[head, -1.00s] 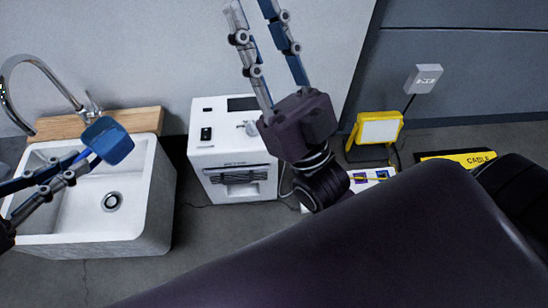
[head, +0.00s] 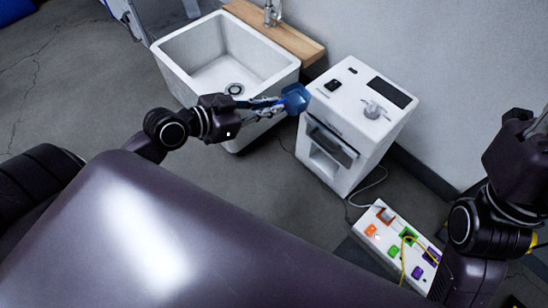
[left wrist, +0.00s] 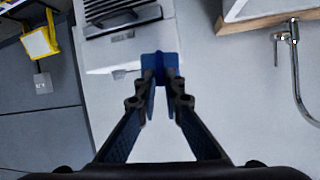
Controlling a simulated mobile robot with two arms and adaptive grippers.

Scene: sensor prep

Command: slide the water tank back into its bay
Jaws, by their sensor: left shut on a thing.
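The water tank is a small blue block (head: 296,98), held in my left gripper (head: 280,104). In the head view it appears at the upper left edge of the white machine (head: 362,105); I cannot tell whether they touch. The machine has a dark slotted panel and an opening (head: 325,152) in its front; which part is the tank's bay is unclear. In the left wrist view the gripper (left wrist: 160,80) is shut on the blue tank (left wrist: 160,64), with the machine (left wrist: 125,55) just beyond. My right gripper's body (head: 515,160) shows at the right edge, its fingers not visible.
A white sink (head: 215,60) with a wooden ledge (head: 280,35) and a tap (head: 271,12) stands left of the machine. A white board (head: 385,243) with coloured parts and a yellow cable lies on the floor at right. Grey floor (head: 55,90) is clear at left.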

